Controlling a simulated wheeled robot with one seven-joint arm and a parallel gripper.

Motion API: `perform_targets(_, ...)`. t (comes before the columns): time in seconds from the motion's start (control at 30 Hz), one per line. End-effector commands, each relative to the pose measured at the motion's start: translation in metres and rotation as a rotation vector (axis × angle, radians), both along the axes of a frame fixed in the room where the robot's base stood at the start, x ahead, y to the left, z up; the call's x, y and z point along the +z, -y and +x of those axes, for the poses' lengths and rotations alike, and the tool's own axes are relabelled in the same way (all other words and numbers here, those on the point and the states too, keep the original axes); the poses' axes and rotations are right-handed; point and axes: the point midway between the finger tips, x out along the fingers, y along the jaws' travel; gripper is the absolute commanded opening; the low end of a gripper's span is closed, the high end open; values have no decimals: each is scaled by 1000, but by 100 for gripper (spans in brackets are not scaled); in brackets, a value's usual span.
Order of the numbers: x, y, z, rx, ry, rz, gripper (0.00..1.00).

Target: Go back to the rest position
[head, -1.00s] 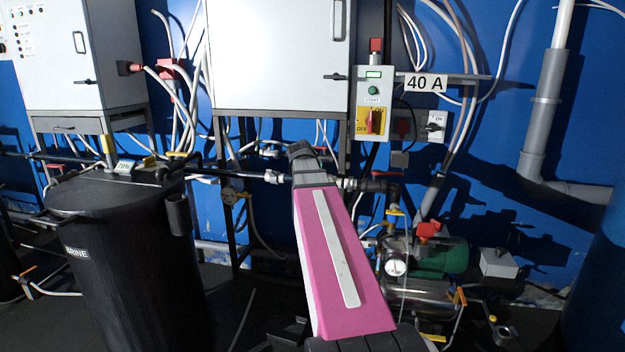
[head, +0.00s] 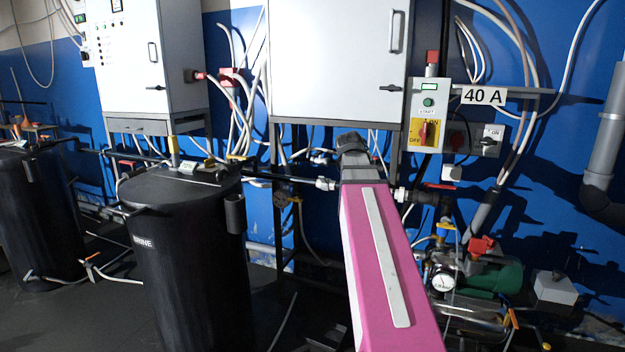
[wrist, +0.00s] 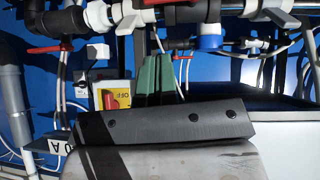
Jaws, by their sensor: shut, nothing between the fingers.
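My pink arm (head: 380,262) reaches forward and up in the middle of the head view, with its dark end in front of the wall cabinet's lower edge. My gripper is hidden in the head view. In the wrist view my gripper (wrist: 157,62) shows as two green fingers, shut together with nothing between them. The red and yellow OFF switch (wrist: 115,97) appears upside down left of the fingers, and the pipe run crosses above them. The same switch box (head: 426,125) is right of my arm in the head view.
A black BRINE tank (head: 190,265) stands left of my arm, another black tank (head: 38,220) farther left. A grey cabinet (head: 335,60) hangs behind. A green pump (head: 492,278) with gauge and piping lies at lower right. Dark floor (head: 100,325) shows between the tanks.

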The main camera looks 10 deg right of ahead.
Motion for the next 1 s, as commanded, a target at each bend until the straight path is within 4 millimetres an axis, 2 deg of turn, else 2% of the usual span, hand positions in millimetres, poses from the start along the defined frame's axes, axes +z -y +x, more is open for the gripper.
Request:
perform_targets(0.13,-11,-5,0,12,-17,7,0)
perform_targets(0.23,-36,-17,-1,40,-55,23,0)
perform_targets(0.57,-159,-78,-17,190,-251,108,0)
perform_targets(0.77,-228,-116,-39,281,-370,161,0)
perform_targets(1.0,-305,-160,-76,388,-509,226,0)
